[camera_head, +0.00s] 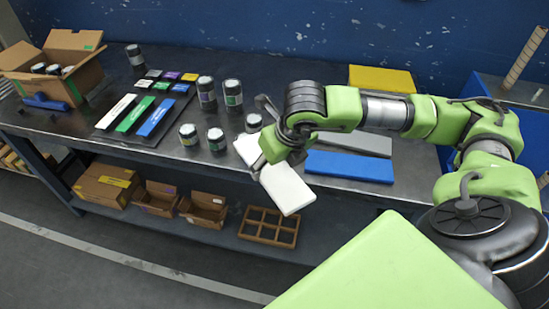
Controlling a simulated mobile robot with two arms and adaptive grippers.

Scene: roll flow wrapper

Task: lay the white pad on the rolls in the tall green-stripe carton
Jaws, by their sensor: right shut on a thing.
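An open cardboard carton (84,82) with a green mark on a raised flap stands at the table's far left. Dark rolls with light tops (54,69) show inside it. My gripper is well to the right of this carton. My left gripper is not in view.
Several dark jars (233,95) stand mid-table between pad and carton. A dark board (118,134) holds coloured strips. Blue (350,167), grey (360,143) and yellow (381,79) pads lie at the right. Boxes (106,185) and a divided tray (268,227) sit on the lower shelf.

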